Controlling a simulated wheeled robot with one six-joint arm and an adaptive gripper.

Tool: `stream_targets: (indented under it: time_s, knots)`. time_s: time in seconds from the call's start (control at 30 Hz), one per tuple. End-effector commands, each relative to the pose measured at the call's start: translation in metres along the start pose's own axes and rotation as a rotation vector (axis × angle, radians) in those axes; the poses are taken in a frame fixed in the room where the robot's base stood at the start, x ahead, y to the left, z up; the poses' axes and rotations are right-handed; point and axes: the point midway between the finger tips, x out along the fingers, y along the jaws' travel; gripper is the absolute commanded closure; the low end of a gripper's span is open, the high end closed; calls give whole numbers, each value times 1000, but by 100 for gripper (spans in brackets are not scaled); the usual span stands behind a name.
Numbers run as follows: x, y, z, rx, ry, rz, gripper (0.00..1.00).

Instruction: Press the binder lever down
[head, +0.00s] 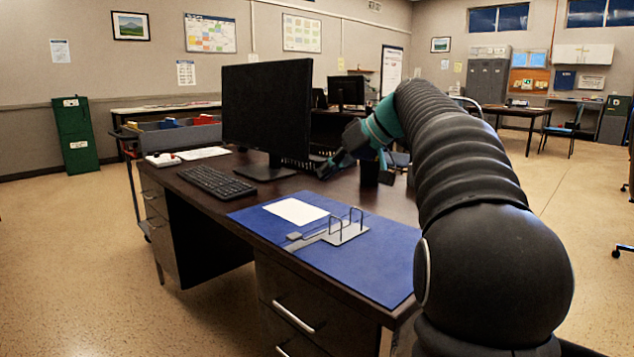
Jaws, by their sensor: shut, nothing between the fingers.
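The blue binder (377,264) lies flat and open on the dark desk, near its front edge. A metal ring mechanism (343,233) with two upright wire arches sits on it. The grey lever (305,240) reaches left from the mechanism and ends in a small pad; I cannot tell its exact height above the binder. My gripper (327,171) is shut and empty. It is over the back part of the desk, beyond the binder and clear of the lever, with its fingers pointing left and down. My arm comes in from the right.
A white sheet (295,211) lies on the binder behind the lever. A monitor (267,110) and keyboard (216,181) stand at the left of the desk. A dark cup (369,173) stands close to my gripper. The space above the binder is free.

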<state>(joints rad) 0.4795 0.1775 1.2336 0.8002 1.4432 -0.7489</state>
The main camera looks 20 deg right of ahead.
Motion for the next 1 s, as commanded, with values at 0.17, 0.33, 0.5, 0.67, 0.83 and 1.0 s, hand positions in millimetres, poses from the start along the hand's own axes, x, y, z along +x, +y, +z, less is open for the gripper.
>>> stream_targets:
  time_s: [0.17,0.33,0.5,0.67,0.83,1.0]
  knots:
    - [-17,-4,0,0,1,0,100]
    - [-21,-6,1,0,-1,-1,100]
    - [-21,-6,1,0,-1,-1,100]
    - [-21,-5,1,0,0,0,100]
    - [-20,-10,4,5,-6,5,100]
    - [-8,-38,31,54,-54,54,100]
